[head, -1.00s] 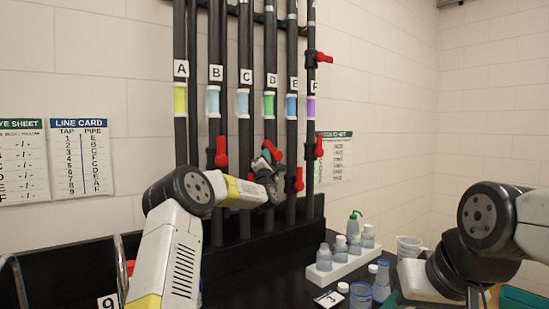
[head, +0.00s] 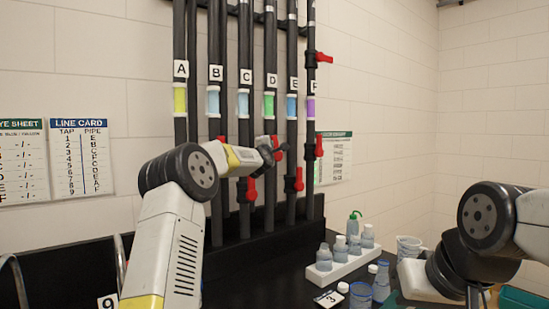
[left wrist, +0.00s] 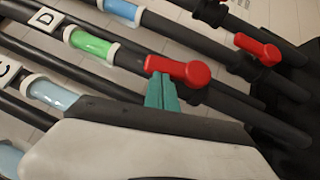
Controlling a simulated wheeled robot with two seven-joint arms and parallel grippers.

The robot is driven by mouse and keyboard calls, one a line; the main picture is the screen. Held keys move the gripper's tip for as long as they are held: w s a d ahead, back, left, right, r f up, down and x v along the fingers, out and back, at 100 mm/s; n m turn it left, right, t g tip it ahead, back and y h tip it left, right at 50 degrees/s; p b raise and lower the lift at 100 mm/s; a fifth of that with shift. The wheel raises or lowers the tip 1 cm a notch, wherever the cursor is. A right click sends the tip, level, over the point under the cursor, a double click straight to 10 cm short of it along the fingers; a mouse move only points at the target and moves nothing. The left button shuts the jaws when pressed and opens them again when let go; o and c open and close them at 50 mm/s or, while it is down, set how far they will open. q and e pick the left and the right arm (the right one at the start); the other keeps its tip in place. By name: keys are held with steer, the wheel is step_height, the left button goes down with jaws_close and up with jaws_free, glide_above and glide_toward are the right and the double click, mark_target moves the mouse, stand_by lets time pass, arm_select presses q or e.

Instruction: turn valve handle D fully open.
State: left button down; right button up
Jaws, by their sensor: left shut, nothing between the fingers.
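The red valve handle D (head: 279,148) is on the pipe with the D label (head: 271,80) and the green band. In the head view it stands nearly upright along the pipe, partly hidden by my left gripper (head: 270,146). In the left wrist view handle D (left wrist: 180,70) lies roughly along its pipe, at a slight angle. The teal fingertips of my left gripper (left wrist: 163,93) are shut and empty, right at the handle's side near its free end. I cannot tell whether they touch it.
Neighbouring red handles are close: C's (head: 251,189), E's (head: 299,180) and one at F (head: 319,146). My left forearm partly covers B's. A white rack of bottles (head: 340,264) and loose glassware (head: 361,294) stand on the dark bench at lower right.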

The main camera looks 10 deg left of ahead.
arm_select(q)
steer(key=shift+w+d+r, duration=0.25)
steer(key=shift+w+r, duration=0.1)
steer(key=shift+w, duration=0.05)
steer(key=shift+d+r, duration=0.1)
steer(key=shift+r, duration=0.1)
stand_by(0.4)
